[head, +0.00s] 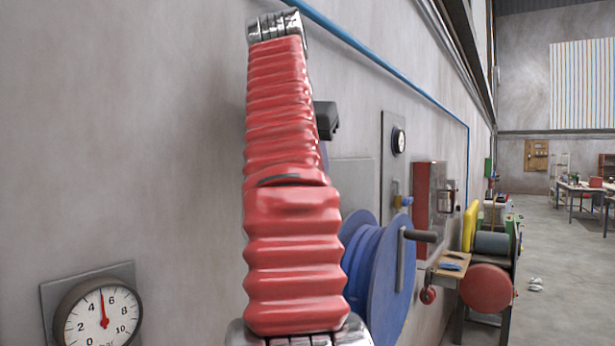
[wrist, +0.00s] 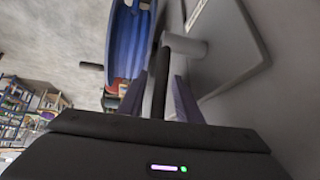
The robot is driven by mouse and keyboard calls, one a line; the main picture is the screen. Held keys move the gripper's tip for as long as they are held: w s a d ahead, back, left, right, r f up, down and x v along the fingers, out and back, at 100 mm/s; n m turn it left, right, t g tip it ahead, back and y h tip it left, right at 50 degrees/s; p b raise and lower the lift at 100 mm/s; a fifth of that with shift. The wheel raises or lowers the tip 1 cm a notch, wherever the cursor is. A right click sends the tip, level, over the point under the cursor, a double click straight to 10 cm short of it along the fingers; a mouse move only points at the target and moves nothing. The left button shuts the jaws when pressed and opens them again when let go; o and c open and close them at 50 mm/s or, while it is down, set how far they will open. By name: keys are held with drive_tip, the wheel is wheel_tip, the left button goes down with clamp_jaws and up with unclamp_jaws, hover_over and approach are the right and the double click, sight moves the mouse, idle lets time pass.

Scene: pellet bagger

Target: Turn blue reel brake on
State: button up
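In the wrist view, a grey round hub (wrist: 185,46) stands out from a grey wall plate (wrist: 240,55). A dark lever (wrist: 160,85) runs from it toward my gripper (wrist: 162,93). The two bluish fingers are spread, one on each side of the lever, with gaps visible, so my gripper looks open around it. The blue reel (wrist: 128,45) is beyond. In the head view, the reel (head: 378,265) hangs on the wall with a dark crank handle (head: 418,236). My red arm hides most of the lever area and gripper there.
A gauge (head: 100,318) is on the wall at lower left, another (head: 398,141) beyond my arm. A red cabinet (head: 430,190) and a cluttered wooden bench (head: 450,265) stand farther along the wall. Open floor (head: 560,270) lies to the right.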

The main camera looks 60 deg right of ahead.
drive_tip(key=shift+a+r, duration=0.1)
drive_tip(key=shift+r, duration=0.05)
drive_tip(key=s+a, duration=0.2)
drive_tip(key=a, duration=1)
drive_tip(key=shift+s+r, duration=0.2)
drive_tip(key=shift+s, duration=0.1)
idle(0.5)
